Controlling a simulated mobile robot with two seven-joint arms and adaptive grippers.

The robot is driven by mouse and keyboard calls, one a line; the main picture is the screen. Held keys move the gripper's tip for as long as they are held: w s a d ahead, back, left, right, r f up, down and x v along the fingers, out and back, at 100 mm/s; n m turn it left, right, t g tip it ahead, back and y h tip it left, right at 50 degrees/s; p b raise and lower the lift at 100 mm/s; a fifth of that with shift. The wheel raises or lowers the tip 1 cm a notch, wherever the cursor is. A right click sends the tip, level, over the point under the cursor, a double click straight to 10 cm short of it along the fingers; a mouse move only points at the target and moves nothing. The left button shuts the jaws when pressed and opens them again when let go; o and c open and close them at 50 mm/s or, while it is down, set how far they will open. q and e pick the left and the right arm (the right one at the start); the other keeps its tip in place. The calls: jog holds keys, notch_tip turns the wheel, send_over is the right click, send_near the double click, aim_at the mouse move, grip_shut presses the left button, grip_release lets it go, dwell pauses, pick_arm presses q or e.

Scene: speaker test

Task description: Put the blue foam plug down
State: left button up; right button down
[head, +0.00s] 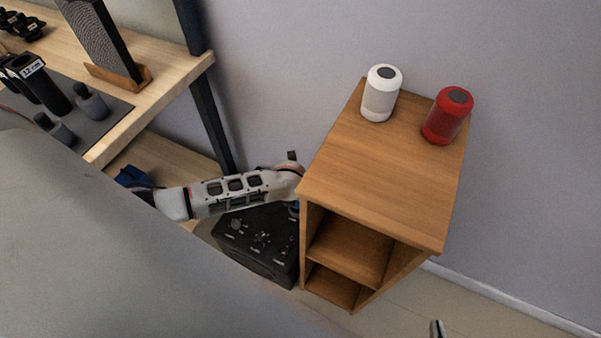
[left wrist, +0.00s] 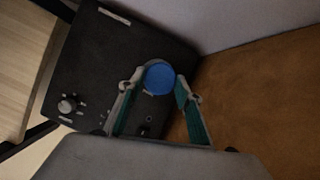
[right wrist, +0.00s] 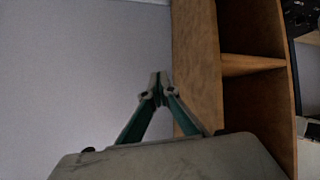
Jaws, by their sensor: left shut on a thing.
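The blue foam plug (left wrist: 159,77) shows as a round blue face in the left wrist view. My left gripper (left wrist: 160,88) is shut on it, with one finger on each side. The plug is held in front of a black box with knobs, close beside a brown wooden surface. In the head view my left arm reaches to the left side of the wooden cabinet, and its gripper is mostly hidden there. My right gripper (right wrist: 159,84) is empty, its fingertips together, in front of the cabinet. Only a tip of it (head: 437,328) shows at the bottom of the head view.
The wooden cabinet (head: 390,180) has open shelves; a white speaker (head: 381,93) and a red speaker (head: 448,115) stand on top. The black box (head: 257,240) sits low beside it. A bench (head: 150,105) with dark cylinders is at left.

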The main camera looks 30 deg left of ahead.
pick_arm(q)
jog(key=f+b, duration=0.1)
jog(key=f, duration=0.3)
jog(key=shift+s+f+b, duration=0.1)
jog(key=shift+s+b, duration=0.1)
jog(key=shift+b, duration=0.2)
jog(key=shift+w+f, duration=0.15)
jog(key=shift+w, duration=0.1)
jog(key=shift+f, duration=0.15)
jog(key=o, duration=0.7)
pick_arm(e)
jog(key=shift+w+a, duration=0.2)
jog(key=shift+a, duration=0.1)
